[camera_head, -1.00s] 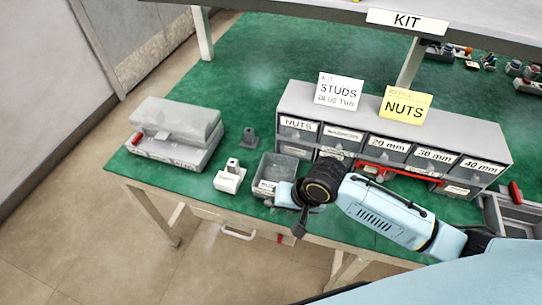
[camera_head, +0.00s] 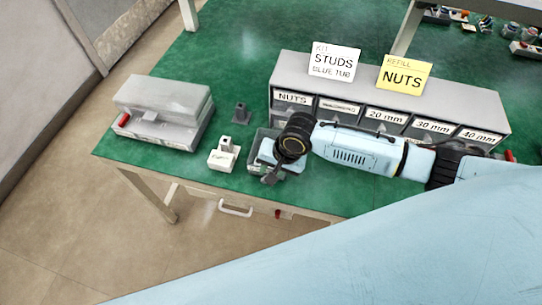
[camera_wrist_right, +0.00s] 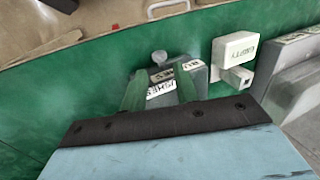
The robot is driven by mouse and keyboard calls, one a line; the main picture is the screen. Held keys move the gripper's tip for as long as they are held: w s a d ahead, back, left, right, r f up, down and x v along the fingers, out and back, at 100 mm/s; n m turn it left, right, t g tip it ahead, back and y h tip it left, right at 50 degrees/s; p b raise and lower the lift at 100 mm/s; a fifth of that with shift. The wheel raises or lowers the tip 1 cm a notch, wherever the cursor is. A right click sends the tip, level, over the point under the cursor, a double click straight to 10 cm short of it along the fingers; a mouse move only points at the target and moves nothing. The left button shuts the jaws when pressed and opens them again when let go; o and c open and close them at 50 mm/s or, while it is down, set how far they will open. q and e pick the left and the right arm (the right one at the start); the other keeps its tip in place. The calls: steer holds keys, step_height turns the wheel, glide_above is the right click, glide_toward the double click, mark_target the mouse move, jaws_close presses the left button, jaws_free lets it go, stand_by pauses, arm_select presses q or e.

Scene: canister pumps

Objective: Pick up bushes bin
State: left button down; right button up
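The bushes bin is a small grey open bin (camera_head: 257,146) near the front edge of the green bench, mostly hidden by my right wrist in the head view. In the right wrist view the grey bin (camera_wrist_right: 199,76) shows upside-down white labels, partly between my fingers. My right gripper (camera_wrist_right: 162,78) is open, with one finger on each side of the labels; contact with the bin cannot be made out. In the head view the right gripper is hidden under its wrist. My left gripper is in neither current view.
A grey case (camera_head: 162,112) lies further left. A labelled drawer rack (camera_head: 290,73) stands behind my right arm. The bench's front edge is close.

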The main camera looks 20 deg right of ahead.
steer(key=b+x, duration=0.1)
steer(key=x, duration=0.4)
steer(key=shift+r, duration=0.1)
jaws_close()
